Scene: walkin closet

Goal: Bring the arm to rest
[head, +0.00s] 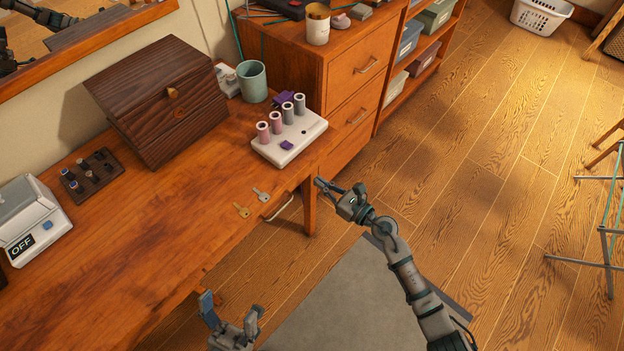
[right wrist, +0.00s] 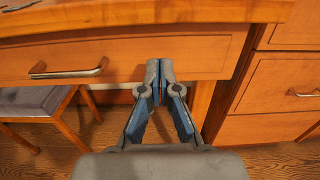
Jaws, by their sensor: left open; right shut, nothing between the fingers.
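My right gripper (head: 324,186) is at the end of the arm from the lower right in the head view. It is shut and empty, just off the front edge of the wooden desk (head: 150,255). In the right wrist view its fingertips (right wrist: 159,70) meet in front of the desk's drawer (right wrist: 120,55). My left gripper (head: 232,310) is at the bottom of the head view, beside the desk's front edge. Its fingers are spread and nothing is between them.
A drawer handle (right wrist: 75,72) juts out. Open floor (head: 480,180) lies to the right.

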